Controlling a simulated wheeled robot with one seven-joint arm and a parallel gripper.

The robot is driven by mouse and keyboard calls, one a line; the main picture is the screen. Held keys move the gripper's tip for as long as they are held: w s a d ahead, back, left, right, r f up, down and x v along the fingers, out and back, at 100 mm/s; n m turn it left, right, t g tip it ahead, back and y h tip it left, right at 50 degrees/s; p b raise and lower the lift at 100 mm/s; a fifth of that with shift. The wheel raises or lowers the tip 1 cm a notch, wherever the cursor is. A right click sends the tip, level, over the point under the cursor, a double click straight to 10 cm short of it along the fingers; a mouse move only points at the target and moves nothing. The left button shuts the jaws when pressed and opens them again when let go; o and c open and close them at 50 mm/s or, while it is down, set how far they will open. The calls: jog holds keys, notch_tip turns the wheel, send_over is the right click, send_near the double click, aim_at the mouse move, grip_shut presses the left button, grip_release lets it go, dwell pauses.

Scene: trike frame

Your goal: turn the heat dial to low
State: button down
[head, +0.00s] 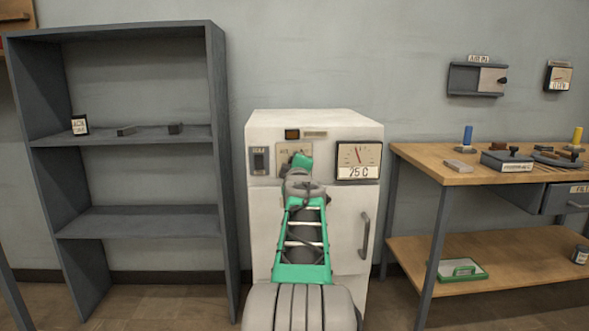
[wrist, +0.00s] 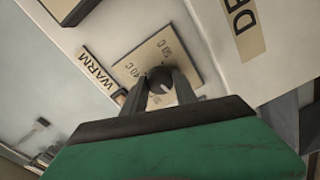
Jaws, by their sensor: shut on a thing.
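The heat dial (wrist: 160,78) is a small dark knob with a pale mark, on a beige scale plate (wrist: 147,57) printed with temperature figures such as 40 C. My gripper (wrist: 161,86) is shut on the dial, one finger on each side. In the head view, the scale plate (head: 285,152) is on the upper front of a white cabinet (head: 345,210). My gripper (head: 301,161) covers the dial there. I cannot tell exactly which figure the dial's mark faces, and the lower part of the scale is hidden by the fingers.
A WARM label (wrist: 96,70) is beside the dial plate. A grey shelf (head: 135,135) stands left, a wooden workbench (head: 425,158) right.

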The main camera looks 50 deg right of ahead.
jog(key=n, duration=0.6)
jog(key=shift+b, duration=0.4)
dwell(0.3)
jog(key=c, duration=1)
grip_release()
jog(key=shift+o, duration=0.2)
jog(key=p+v, duration=0.1)
jog(key=v, duration=0.6)
jog(key=shift+s+a+p, duration=0.25)
jog(key=shift+p, duration=0.1)
